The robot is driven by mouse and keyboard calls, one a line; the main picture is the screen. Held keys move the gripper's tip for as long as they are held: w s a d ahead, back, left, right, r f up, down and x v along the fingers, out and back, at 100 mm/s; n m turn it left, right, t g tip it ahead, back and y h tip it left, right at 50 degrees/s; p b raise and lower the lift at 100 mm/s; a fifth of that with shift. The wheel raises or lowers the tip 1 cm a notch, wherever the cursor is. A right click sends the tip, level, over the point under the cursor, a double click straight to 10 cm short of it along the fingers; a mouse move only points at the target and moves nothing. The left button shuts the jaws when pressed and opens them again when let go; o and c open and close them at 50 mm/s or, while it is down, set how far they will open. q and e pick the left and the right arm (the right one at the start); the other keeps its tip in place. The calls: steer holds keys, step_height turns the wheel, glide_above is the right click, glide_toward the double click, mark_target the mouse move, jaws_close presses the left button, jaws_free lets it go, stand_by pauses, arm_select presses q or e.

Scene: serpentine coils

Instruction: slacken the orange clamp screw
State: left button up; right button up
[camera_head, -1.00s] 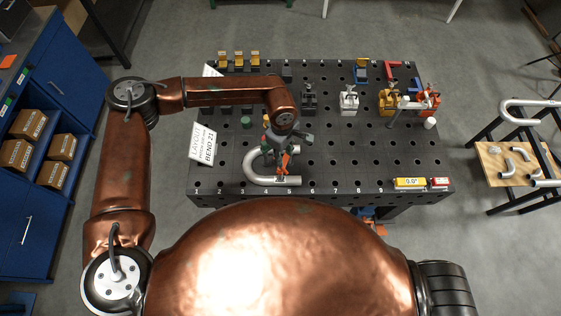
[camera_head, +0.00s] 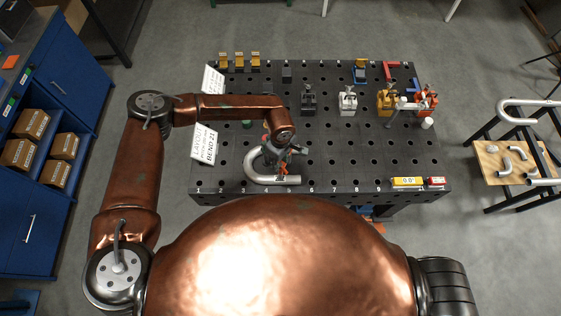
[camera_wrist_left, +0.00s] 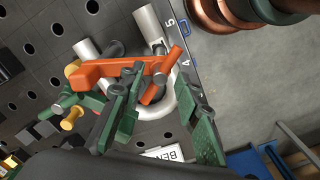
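The orange clamp screw (camera_wrist_left: 157,82) shows in the left wrist view as a slim crossbar beside the clamp's thicker orange arm (camera_wrist_left: 105,73). In the head view the orange part (camera_head: 283,169) is small and partly hidden. The clamp sits by a grey U-shaped pipe (camera_head: 262,179) on the dark table; the pipe's bend (camera_wrist_left: 160,108) also shows in the wrist view. My left gripper (camera_head: 283,158) is over the clamp. Its green fingers (camera_wrist_left: 163,85) are apart, with the screw's crossbar seen between them; contact cannot be told. My right gripper is not in view.
The perforated table (camera_head: 340,165) is bare right of the pipe. Several clamps and blocks stand at the back, including a white one (camera_head: 348,101) and a yellow one (camera_head: 386,101). A white "BEND 21" sign (camera_head: 204,144) stands at the left edge. A yellow display (camera_head: 407,182) is at the front right.

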arm_select(q)
jaws_close()
stand_by(0.4)
